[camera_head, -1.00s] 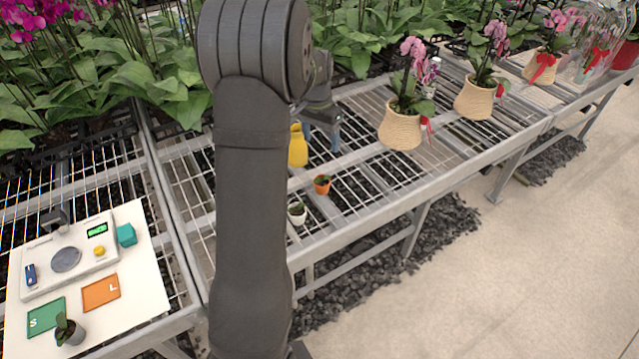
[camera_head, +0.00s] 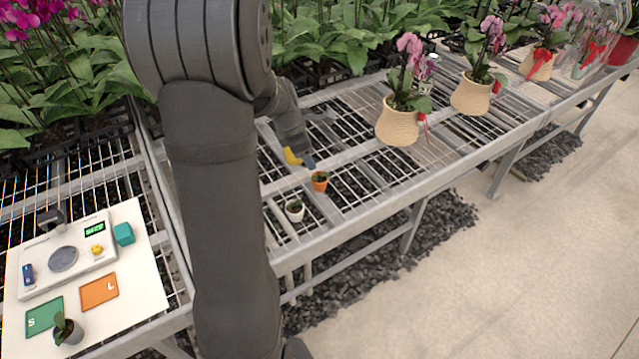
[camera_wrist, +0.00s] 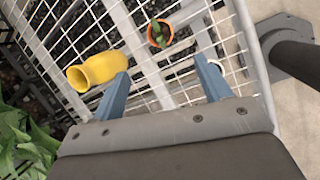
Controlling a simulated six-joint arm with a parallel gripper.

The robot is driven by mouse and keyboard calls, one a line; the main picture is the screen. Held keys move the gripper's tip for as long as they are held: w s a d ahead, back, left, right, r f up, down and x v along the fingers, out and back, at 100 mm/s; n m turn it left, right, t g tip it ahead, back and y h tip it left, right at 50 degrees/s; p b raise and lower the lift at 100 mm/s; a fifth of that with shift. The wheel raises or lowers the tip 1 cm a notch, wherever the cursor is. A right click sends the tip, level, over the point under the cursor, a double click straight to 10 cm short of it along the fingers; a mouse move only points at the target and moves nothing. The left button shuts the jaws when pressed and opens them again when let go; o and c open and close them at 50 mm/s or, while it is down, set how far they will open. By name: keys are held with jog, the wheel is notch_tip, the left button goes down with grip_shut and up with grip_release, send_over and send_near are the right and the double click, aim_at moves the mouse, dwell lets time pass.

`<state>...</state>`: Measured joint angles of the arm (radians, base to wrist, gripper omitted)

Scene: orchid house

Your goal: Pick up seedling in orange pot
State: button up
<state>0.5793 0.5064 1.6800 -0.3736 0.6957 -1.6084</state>
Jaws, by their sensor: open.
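The seedling in the orange pot (camera_head: 320,181) stands upright on the wire bench, to the right of my arm in the head view. In the wrist view the orange pot (camera_wrist: 159,34) with its green leaves is ahead of my gripper, between the lines of the two fingers. My gripper (camera_wrist: 163,88) is open and empty, its two blue fingers well apart. In the head view my gripper (camera_head: 301,160) is just above and behind the pot, and my arm hides part of it. I see no contact with the pot.
A yellow vase (camera_wrist: 98,68) lies near the left finger. A white pot with a seedling (camera_head: 294,210) stands close to the orange pot, partly behind the right finger in the wrist view. Basket orchids (camera_head: 398,122) stand to the right. A white board (camera_head: 135,270) is at left.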

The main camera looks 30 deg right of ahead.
jog(key=n, duration=0.4)
send_near(320, 179)
jog(key=x, duration=0.9)
jog(key=shift+f, duration=0.25)
jog(key=c, duration=1.1)
jog(key=shift+o, duration=0.2)
jog(key=shift+r, duration=0.1)
